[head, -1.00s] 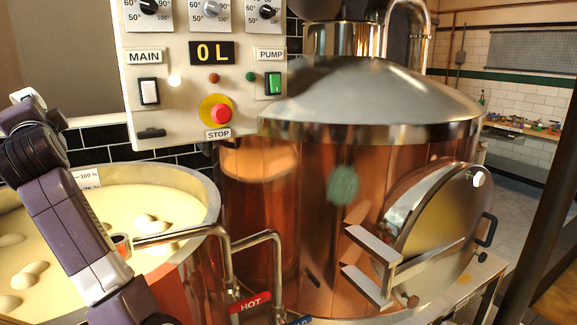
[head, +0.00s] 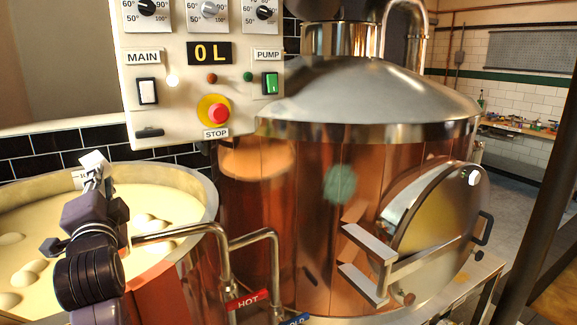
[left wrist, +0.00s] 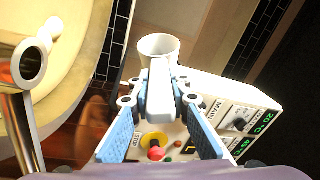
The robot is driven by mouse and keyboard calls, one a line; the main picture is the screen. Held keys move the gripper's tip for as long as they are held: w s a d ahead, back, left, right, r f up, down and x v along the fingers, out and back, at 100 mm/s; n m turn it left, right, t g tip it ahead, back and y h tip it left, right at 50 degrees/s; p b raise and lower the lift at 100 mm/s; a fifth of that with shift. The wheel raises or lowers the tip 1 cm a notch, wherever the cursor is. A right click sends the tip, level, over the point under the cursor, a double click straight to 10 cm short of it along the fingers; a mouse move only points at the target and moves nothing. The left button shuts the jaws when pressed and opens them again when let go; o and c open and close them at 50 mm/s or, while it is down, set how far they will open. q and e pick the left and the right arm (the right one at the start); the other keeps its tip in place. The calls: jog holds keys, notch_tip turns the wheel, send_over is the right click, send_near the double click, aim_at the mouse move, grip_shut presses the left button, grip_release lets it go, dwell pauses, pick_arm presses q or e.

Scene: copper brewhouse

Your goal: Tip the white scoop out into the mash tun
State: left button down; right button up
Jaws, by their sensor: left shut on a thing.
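The white scoop (head: 95,158) is in my left gripper (head: 92,182), above the far part of the open tun in the head view. In the left wrist view the scoop's round cup (left wrist: 158,45) lies beyond the fingertips, and my left gripper (left wrist: 160,95) is shut on its handle. What is in the cup cannot be made out. The mash tun, an open metal-rimmed vessel (head: 208,205), stands at the left with a creamy filling and several pale lumps. My left arm hides part of it. My right gripper is not in view.
A control panel (head: 185,100) with knobs and a stop button hangs behind the tun. Bent hot and cold pipes (head: 272,262) rise at the tun's right side. A domed copper vessel (head: 290,190) with an open round door (head: 435,230) stands to the right.

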pick_arm(q)
jog(key=s+d+f+m+t+h, duration=0.1)
jog(key=s+d+f+m+h, duration=0.2)
jog(key=s+d+f+h, duration=0.45)
jog(key=s+d+f+m+t+h, duration=0.1)
jog(key=s+d+f+m+h, duration=0.15)
jog(key=s+d+f, duration=0.6)
jog(key=w+d+f+b, duration=0.2)
jog(key=w+f+b, duration=0.2)
jog(key=b, duration=0.4)
jog(key=shift+d+f+y, duration=0.2)
jog(key=shift+f+y, duration=0.2)
jog(key=shift+f, duration=0.3)
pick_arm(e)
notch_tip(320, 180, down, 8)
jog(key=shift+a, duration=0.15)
